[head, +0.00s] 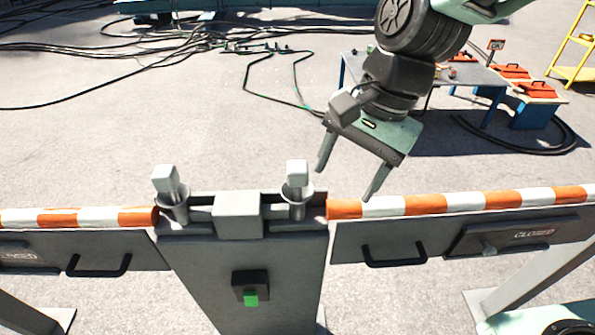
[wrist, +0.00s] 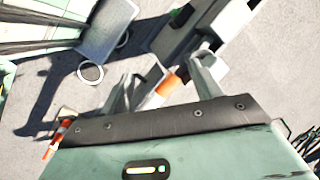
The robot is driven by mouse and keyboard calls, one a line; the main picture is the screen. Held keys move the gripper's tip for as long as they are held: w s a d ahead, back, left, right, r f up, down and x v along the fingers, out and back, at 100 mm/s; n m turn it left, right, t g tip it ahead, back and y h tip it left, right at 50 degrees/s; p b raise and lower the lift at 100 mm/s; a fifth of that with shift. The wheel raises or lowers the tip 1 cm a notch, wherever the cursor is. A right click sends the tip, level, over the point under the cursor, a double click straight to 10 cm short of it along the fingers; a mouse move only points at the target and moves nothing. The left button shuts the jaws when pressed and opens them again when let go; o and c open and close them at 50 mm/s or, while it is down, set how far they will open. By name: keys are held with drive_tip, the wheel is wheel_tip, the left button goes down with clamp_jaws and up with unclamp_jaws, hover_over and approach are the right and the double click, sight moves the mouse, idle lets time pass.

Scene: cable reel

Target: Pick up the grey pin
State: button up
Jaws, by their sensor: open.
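Two grey pins with pale square heads stand in round sockets on top of the grey post (head: 240,272). The left pin (head: 166,181) tilts slightly, and the right pin (head: 297,174) stands near the post's right edge. My gripper (head: 346,184) is open and empty, up and to the right of the right pin, over the inner end of the right striped bar. In the wrist view, the open fingers of my gripper (wrist: 163,82) have the orange and white bar (wrist: 170,86) showing between them. I cannot clearly make out a pin in that view.
A grey block (head: 238,215) sits between the pins. Striped bars run left (head: 90,216) and right (head: 470,200) from the post, above panels with black handles. A green button (head: 250,297) is on the post front. Behind lie cables and a workbench (head: 480,75).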

sight(299, 165)
drive_tip(key=w+r+m+y+p, duration=0.1)
drive_tip(key=w+r+m+p, duration=0.4)
drive_tip(key=w+m, duration=0.55)
drive_tip(key=shift+t, duration=0.3)
drive_tip(key=x, duration=0.5)
drive_tip(key=a+x, duration=0.1)
drive_tip(key=x, duration=0.5)
drive_tip(key=p+x, duration=0.1)
drive_tip(key=x, duration=0.5)
drive_tip(key=shift+s+a+r, duration=0.15)
drive_tip(key=shift+s+r, duration=0.1)
clamp_jaws()
